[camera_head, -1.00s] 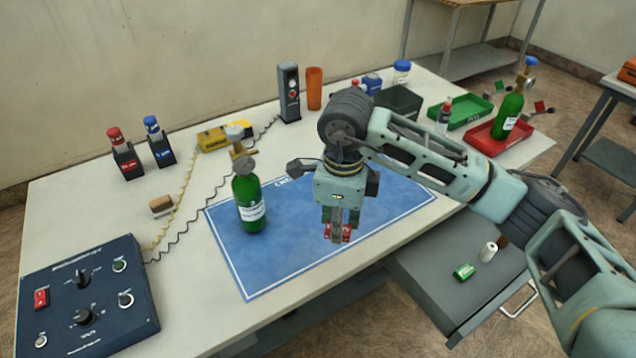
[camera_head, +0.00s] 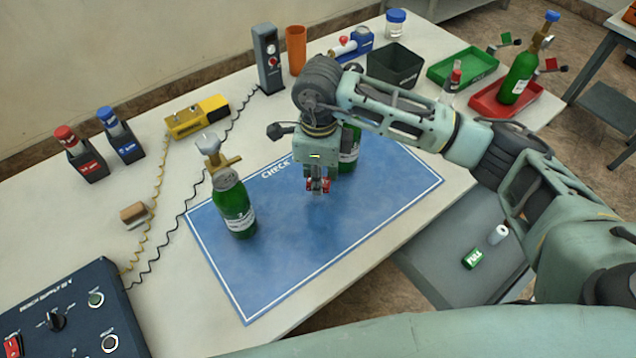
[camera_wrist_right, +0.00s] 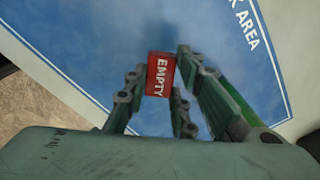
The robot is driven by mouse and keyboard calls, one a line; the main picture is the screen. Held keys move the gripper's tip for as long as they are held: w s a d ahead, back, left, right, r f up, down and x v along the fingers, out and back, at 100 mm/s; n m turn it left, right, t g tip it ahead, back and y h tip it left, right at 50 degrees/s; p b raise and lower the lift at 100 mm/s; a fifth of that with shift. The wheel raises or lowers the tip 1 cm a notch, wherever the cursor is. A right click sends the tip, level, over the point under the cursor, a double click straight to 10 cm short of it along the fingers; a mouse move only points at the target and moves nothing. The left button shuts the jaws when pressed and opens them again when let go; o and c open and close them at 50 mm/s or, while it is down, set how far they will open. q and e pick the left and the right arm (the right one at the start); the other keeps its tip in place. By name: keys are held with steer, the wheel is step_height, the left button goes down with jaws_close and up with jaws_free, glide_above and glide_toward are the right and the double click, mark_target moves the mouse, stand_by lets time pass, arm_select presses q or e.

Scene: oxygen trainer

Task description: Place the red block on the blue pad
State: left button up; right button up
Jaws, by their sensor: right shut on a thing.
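The red block, marked EMPTY in the right wrist view (camera_wrist_right: 160,74), is between the fingers of my right gripper (camera_head: 318,187). The gripper is shut on it and points down over the blue pad (camera_head: 290,250), near the pad's middle. Only small red parts of the block show in the head view, between the fingertips. I cannot tell whether the block touches the pad. My left gripper is not in view.
A green bottle (camera_head: 236,212) stands on the pad's left part. Another green bottle (camera_head: 350,146) is partly hidden behind my right gripper. A dark control box (camera_head: 65,315) is at lower left. A green tray (camera_head: 436,76) and red tray (camera_head: 477,104) lie at right. The pad's front is clear.

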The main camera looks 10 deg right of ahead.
step_height(320, 180, down, 4)
steer(key=shift+r+p, duration=0.1)
steer(key=shift+p, duration=0.25)
steer(key=shift+f, duration=0.3)
steer(key=o, duration=0.9)
steer(key=shift+r, duration=0.1)
steer(key=shift+r, duration=0.1)
